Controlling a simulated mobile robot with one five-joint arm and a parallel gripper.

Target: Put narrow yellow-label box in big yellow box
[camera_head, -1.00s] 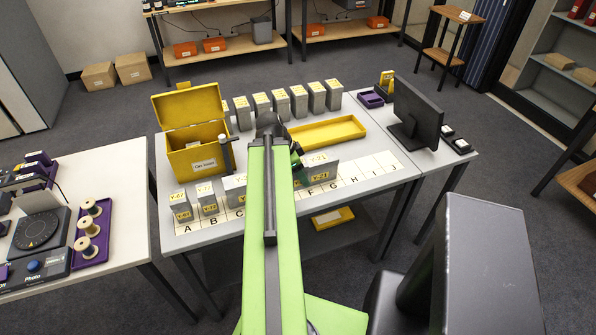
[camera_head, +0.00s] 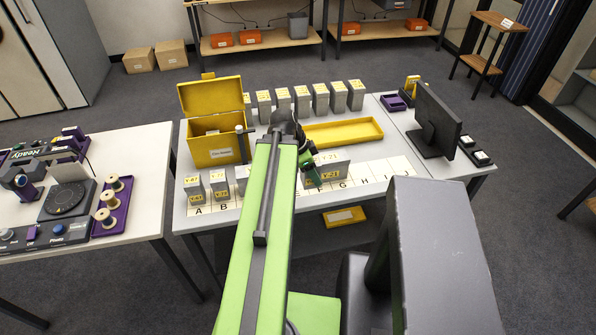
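The big yellow box (camera_head: 213,152) stands on the grey table at the back left with its lid up. Its front carries a white label. Narrow grey boxes with yellow labels stand on the lettered strip: one on the far left (camera_head: 194,188), one beside it (camera_head: 219,186), and a third partly hidden by my arm. A wider yellow-label box (camera_head: 327,171) stands right of my arm.
A row of several grey yellow-label boxes (camera_head: 302,101) stands along the back. A flat yellow tray (camera_head: 350,133) lies right of my gripper. A monitor (camera_head: 437,121) stands at the right. A second table (camera_head: 139,160) with a purple tray of spools is at the left.

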